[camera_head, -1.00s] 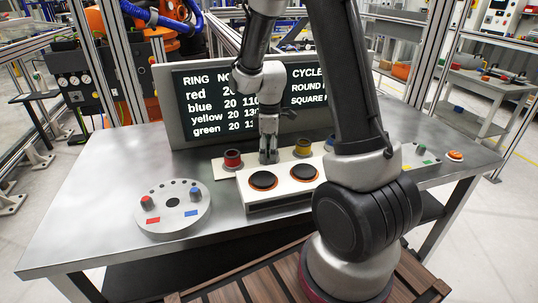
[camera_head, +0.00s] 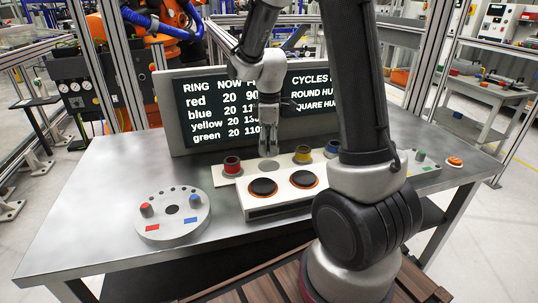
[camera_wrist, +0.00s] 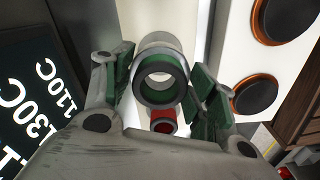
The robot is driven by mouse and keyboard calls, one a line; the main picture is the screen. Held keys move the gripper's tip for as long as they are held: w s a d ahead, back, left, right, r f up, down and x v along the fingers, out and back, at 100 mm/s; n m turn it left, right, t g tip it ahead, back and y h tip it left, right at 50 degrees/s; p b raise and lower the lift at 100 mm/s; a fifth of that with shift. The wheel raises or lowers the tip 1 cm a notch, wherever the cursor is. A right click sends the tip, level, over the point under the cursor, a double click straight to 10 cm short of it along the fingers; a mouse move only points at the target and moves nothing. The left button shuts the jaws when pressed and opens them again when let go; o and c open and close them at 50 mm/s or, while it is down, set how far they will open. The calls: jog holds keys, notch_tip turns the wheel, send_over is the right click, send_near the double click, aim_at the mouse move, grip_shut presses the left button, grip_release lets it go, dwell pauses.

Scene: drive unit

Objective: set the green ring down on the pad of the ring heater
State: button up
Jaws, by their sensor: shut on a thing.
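In the wrist view the green ring (camera_wrist: 160,57) sits between the two fingers of my gripper (camera_wrist: 162,85), which is shut on it. Its open bore faces the camera. In the head view my gripper (camera_head: 268,146) is above the white rack, behind the ring heater (camera_head: 290,202); the ring is hard to make out there. The heater is a low white box whose top carries two black round pads with orange rims, a left pad (camera_head: 263,187) and a right pad (camera_head: 304,179). Both pads are bare. They also show at the upper right of the wrist view (camera_wrist: 256,96).
A red ring (camera_head: 232,165), a yellow ring (camera_head: 302,154) and a blue ring (camera_head: 332,149) stand along the rack, around a bare grey round seat (camera_head: 268,165). A display screen (camera_head: 182,110) stands close behind. A round grey fixture (camera_head: 170,218) is at left.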

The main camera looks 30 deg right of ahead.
notch_tip(320, 180, up, 8)
dwell(0.4)
jog(key=shift+f, duration=0.1)
